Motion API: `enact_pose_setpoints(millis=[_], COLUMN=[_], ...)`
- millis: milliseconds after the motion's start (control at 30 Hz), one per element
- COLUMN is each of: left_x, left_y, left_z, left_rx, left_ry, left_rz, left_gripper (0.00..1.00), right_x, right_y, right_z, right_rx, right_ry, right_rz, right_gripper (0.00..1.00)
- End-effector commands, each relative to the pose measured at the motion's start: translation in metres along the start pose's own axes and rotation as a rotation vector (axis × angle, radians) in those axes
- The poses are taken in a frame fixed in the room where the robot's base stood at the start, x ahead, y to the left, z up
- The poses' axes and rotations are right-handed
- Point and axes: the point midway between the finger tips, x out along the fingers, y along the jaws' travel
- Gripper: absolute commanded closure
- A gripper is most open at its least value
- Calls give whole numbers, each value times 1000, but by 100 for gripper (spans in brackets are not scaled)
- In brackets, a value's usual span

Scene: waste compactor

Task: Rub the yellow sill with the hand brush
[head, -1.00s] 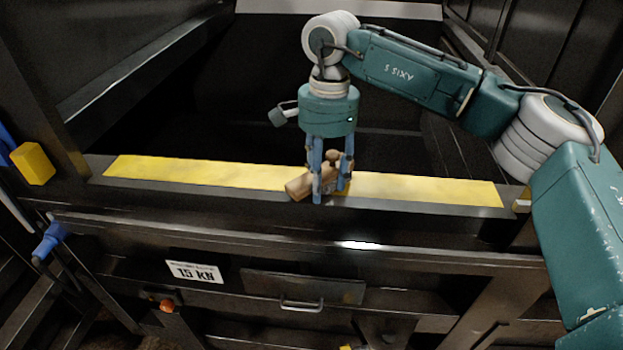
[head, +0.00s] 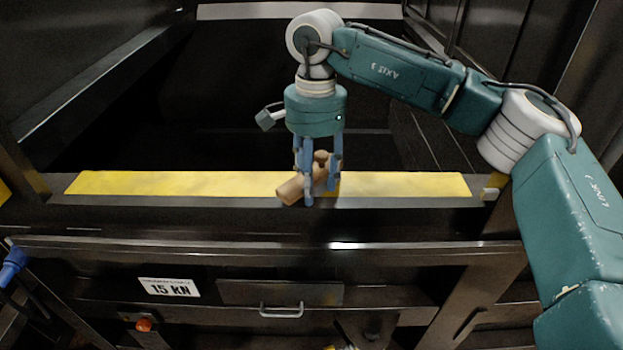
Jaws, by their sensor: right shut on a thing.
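The yellow sill (head: 180,184) is a long flat strip along the front edge of the compactor opening in the head view. My right gripper (head: 317,190) points down over the middle of the sill, its blue fingers shut on the hand brush (head: 290,190). The brush has a tan wooden body and a round knob, and sits tilted between the fingers. It overlaps the sill's front edge in the picture. Its underside is hidden, so I cannot tell whether it touches the sill. My left gripper is out of view.
Below the sill runs a dark front rail (head: 200,245). Under it are a 15 KN label (head: 170,288), a drawer handle (head: 281,311) and an orange knob (head: 144,324). Behind the sill is the dark open chamber (head: 240,100). A blue handle (head: 12,266) stands at far left.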

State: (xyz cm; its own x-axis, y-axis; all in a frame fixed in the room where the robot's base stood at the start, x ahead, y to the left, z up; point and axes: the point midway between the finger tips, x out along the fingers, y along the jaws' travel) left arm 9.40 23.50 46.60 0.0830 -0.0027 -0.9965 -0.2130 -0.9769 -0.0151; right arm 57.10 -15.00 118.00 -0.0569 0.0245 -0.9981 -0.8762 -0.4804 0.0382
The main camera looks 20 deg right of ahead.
Motion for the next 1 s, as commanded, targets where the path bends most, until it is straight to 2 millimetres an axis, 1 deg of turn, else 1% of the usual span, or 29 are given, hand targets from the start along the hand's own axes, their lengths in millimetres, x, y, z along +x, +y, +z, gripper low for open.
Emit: enact_pose_setpoints(millis=[33, 300, 500, 867, 1000], left_x=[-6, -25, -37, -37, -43], left_y=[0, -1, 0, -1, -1], left_z=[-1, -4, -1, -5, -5], left_rx=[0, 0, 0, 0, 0], left_ry=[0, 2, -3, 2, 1], left_rz=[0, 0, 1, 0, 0], left_gripper=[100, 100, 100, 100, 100], right_x=[-9, -38, -57, -59, -66], right_y=[3, 3, 3, 2, 3], right_z=[6, 6, 6, 5, 5], right_rx=[-12, -9, -6, -4, -4], right_ry=[-10, -8, -7, -7, -7], right_rz=[11, 5, 3, 1, 1], right_gripper=[94, 94, 94, 94, 94])
